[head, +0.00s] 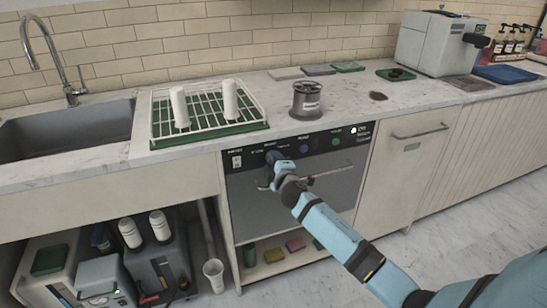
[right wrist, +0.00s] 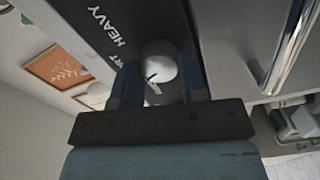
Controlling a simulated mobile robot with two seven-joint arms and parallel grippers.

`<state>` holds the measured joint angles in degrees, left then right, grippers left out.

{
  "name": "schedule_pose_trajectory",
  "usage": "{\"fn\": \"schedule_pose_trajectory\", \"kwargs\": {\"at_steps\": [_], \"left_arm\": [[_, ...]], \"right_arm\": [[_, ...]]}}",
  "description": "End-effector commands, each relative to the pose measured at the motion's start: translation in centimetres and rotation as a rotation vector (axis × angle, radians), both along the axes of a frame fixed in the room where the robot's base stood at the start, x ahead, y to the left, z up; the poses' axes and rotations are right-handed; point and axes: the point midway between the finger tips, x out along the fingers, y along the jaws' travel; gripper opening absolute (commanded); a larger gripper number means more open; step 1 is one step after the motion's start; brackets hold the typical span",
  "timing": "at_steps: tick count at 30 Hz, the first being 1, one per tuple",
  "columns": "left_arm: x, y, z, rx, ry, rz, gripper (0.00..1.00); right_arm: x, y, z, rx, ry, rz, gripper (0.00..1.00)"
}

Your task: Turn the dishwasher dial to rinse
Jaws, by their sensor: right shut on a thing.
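The dishwasher (head: 335,195) stands under the counter, with a black control panel (head: 322,142) along its top edge. My right gripper (head: 272,158) is at the left part of this panel and covers the dial in the head view. In the right wrist view, the round pale dial (right wrist: 160,60) sits between the two fingers of my right gripper (right wrist: 160,80), which is shut on it. A dark pointer mark shows on the dial. The word HEAVY is printed near it; the setting it points to cannot be told. My left gripper is not in view.
The dishwasher's bar handle (head: 335,172) runs just below the panel, close to my right arm. A sink (head: 65,140) is at left.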

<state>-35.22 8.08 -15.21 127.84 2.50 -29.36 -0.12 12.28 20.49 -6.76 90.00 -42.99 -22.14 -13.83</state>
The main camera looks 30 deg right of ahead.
Motion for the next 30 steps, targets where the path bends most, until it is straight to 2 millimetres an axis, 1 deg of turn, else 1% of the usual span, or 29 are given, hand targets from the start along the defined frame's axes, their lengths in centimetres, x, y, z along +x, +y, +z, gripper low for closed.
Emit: {"fn": "schedule_pose_trajectory", "kwargs": {"at_steps": [1,15,19,24,30], "left_arm": [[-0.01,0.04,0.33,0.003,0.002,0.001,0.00],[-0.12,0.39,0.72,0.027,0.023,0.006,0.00],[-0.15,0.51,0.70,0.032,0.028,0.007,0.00],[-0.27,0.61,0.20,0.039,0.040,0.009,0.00],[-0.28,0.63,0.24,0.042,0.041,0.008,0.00]], "right_arm": [[-0.03,0.02,0.19,-0.044,0.013,0.000,0.16],[-0.01,0.01,0.03,-0.452,0.109,0.001,0.16],[-0.01,0.01,-0.04,-0.537,0.130,0.001,0.16],[0.00,-0.02,-0.06,-0.617,0.148,0.001,0.16],[0.00,0.00,-0.12,-0.669,0.160,0.001,0.16]]}}
